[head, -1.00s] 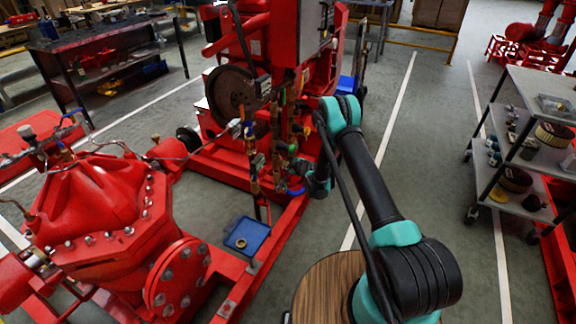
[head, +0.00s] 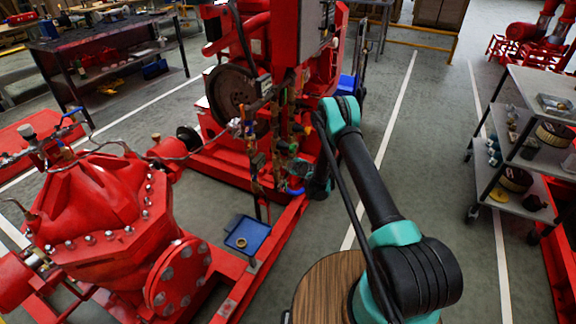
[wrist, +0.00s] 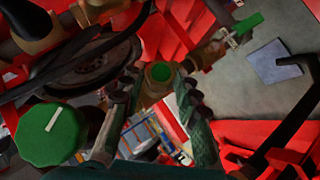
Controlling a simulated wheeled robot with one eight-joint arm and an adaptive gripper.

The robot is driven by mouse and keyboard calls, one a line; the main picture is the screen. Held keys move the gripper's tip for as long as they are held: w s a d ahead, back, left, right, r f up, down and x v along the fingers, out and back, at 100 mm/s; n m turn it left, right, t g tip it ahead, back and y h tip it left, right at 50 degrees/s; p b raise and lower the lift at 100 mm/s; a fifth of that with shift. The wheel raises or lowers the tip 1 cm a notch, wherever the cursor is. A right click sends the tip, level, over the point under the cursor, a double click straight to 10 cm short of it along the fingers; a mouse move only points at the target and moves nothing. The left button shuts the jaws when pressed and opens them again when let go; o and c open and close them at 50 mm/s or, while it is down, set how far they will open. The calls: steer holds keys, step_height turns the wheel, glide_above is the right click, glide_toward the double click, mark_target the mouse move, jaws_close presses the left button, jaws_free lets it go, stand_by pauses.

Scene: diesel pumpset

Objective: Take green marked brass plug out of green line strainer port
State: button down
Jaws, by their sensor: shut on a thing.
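In the wrist view the brass plug (wrist: 158,84) with a green mark on its end sits between the two dark fingers of my gripper (wrist: 160,88). The fingers are shut on its sides. The strainer port is hidden behind the plug, so I cannot tell how far the plug sits in it. In the head view my gripper is beside the brass pipework (head: 276,140) on the red pumpset. The plug is too small to make out there.
A large green knob (wrist: 52,134) is close on the left in the wrist view. A green-handled valve (wrist: 243,27) is at upper right. A blue tray (head: 257,230) with a small ring-shaped item stands below the pipework. A dark flywheel (head: 230,92) is behind.

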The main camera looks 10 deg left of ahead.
steer(key=shift+d+r, duration=0.2)
steer(key=shift+d, duration=0.85)
steer(key=shift+s+a, duration=0.1)
steer(key=shift+a, duration=0.05)
